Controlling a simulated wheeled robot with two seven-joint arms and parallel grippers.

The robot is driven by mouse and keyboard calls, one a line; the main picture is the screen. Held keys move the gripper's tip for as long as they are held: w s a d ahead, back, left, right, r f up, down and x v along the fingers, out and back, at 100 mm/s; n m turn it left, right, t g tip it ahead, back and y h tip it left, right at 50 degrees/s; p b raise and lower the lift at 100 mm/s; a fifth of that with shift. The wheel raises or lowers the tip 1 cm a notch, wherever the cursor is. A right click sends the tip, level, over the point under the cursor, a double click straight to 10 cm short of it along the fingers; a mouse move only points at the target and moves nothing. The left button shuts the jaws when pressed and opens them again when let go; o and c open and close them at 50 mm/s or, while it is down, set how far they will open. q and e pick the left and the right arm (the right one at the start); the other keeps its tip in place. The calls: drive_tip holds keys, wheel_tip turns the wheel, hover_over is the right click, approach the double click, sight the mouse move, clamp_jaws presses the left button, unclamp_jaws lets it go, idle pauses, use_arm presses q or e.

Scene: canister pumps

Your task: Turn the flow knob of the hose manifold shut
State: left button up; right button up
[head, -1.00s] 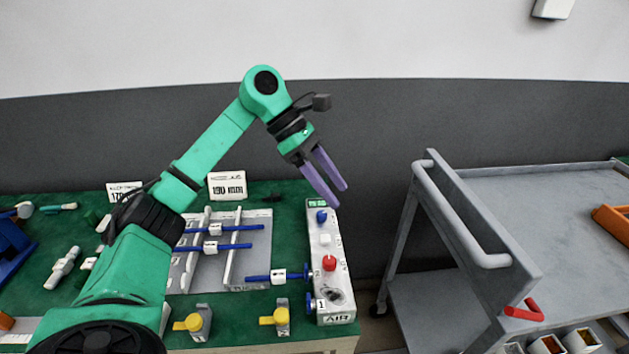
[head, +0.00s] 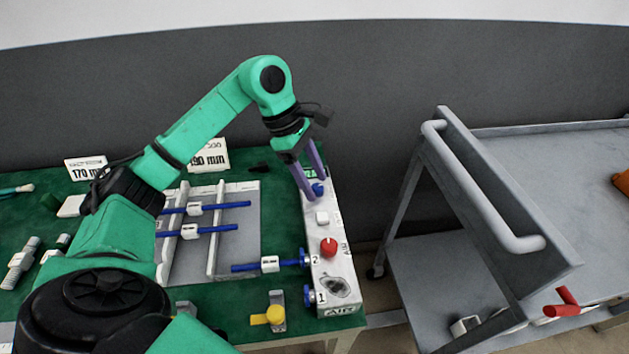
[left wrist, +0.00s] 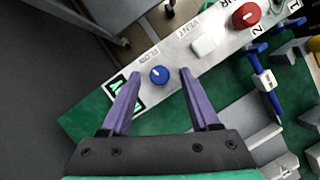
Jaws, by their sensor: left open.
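The hose manifold (head: 334,256) is a long pale block at the right edge of the green bench. Its blue flow knob (head: 319,189) sits at the far end, beside the "FLOW" lettering in the left wrist view, where the knob (left wrist: 159,75) shows whole with a pale pointer mark. My left gripper (head: 312,186) is open, its purple fingers pointing down over that end. In the left wrist view the open fingertips (left wrist: 162,73) lie on either side of the knob in the picture; whether they touch it I cannot tell. My right gripper is not in view.
On the manifold are a white button (head: 322,217), a red knob (head: 329,247) and two blue side fittings. A blue rod with a white tag (head: 270,264) reaches the upper fitting. A grey rack (head: 239,240) stands left, a grey cart (head: 480,200) right.

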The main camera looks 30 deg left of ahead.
use_arm(q)
drive_tip(key=shift+d+f, duration=0.2)
drive_tip(key=shift+f, duration=0.2)
drive_tip(key=shift+c, duration=0.7)
clamp_jaws()
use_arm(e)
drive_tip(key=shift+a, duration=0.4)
